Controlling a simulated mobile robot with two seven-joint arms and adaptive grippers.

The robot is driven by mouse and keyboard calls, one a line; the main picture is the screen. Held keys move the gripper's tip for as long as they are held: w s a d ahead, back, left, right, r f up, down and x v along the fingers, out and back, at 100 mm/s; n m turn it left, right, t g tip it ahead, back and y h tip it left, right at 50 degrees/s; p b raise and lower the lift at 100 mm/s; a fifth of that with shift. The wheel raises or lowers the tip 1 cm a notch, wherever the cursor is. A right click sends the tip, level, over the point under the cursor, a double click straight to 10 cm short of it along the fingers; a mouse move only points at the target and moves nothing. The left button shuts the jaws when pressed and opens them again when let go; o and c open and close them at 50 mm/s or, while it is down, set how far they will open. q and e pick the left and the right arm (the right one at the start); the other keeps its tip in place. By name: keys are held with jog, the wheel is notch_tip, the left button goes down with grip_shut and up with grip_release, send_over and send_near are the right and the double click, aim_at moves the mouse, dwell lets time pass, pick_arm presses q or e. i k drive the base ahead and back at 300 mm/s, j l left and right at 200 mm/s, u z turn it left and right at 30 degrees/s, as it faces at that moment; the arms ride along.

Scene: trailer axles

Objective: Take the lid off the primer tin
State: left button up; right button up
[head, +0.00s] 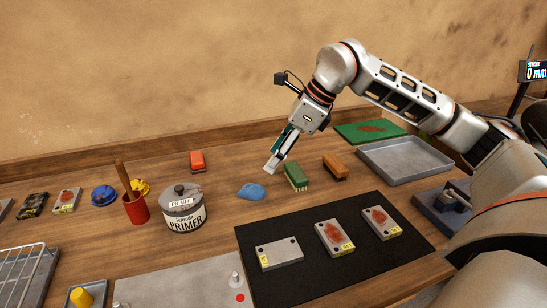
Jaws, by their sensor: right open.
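The primer tin (184,214) stands upright on the wooden bench left of the middle, with a white label reading PRIMER. Its grey lid (181,194) with a dark knob sits on top. My right gripper (270,167) is open and empty, above the bench to the right of the tin and apart from it. It hangs behind the blue cloth and the green brush. My left gripper is not in view.
A red cup (136,209) with a wooden handle in it stands just left of the tin. A blue cloth (251,192) lies to its right. A green brush (296,177) and an orange brush (335,168) lie further right. A black mat (345,278) holds metal plates in front.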

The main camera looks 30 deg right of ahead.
aim_at(183, 196)
jog(key=k, duration=1.5)
